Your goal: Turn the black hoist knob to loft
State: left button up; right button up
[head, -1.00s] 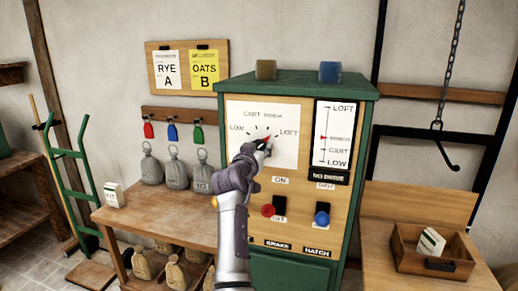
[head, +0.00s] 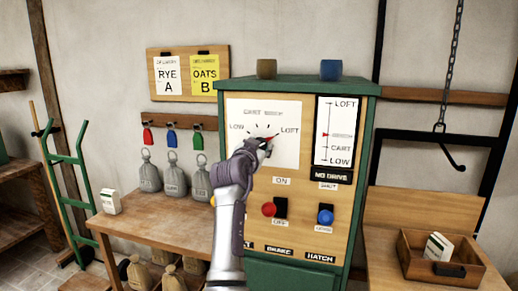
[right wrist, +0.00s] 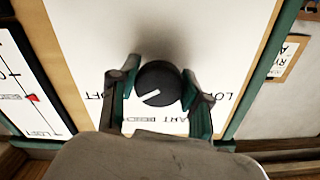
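The black hoist knob (right wrist: 158,84) shows in the right wrist view, which sees the panel upside down. Its white mark points lower left, on the LOFT side. My right gripper (right wrist: 158,88) has one finger on each side of the knob, seemingly touching it. In the head view my right gripper (head: 256,148) covers most of the knob. A red pointer tip there slants up right toward the LOFT label on the white dial plate (head: 285,107). The level gauge (head: 340,133) has its red marker between LOFT and CART. My left gripper is not in view.
The green cabinet (head: 300,85) also carries a red knob (head: 268,209) and a blue knob (head: 325,216) below the dial. A bench (head: 140,228) with grey sacks (head: 175,175) stands left. A wooden tray (head: 415,262) is right. A chain hook (head: 440,150) hangs at the back right.

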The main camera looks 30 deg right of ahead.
aim_at(262, 110)
jog(key=o, duration=0.4)
jog(key=shift+c, duration=0.2)
notch_tip(262, 110, up, 10)
jog(key=shift+f, duration=0.15)
dwell(0.6)
